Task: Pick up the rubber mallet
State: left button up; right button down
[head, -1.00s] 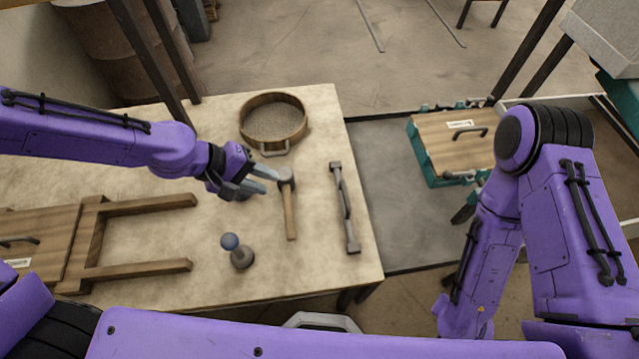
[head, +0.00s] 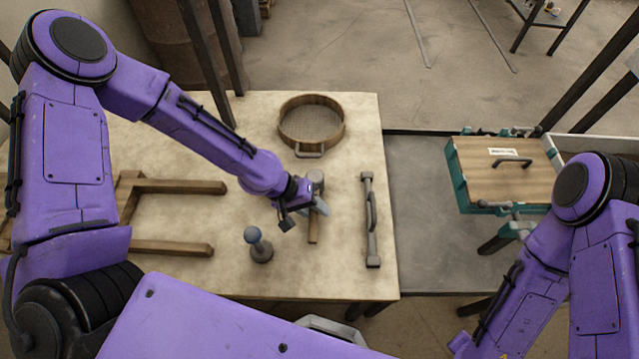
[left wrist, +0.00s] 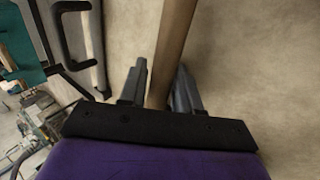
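In the left wrist view the handle (left wrist: 174,45) runs between the two fingers of my left gripper (left wrist: 160,80). My right gripper is not in view.
A round sieve (head: 312,122) stands behind the mallet. A grey bar-like handle (head: 370,218) lies to the right, and a small knob-topped tool (head: 258,245) stands to the left. A wooden frame (head: 170,247) is further left. A teal-edged case (head: 503,172) is beyond the table's right edge.

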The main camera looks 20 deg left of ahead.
pick_arm(q)
jog(key=shift+r, duration=0.1)
grip_shut()
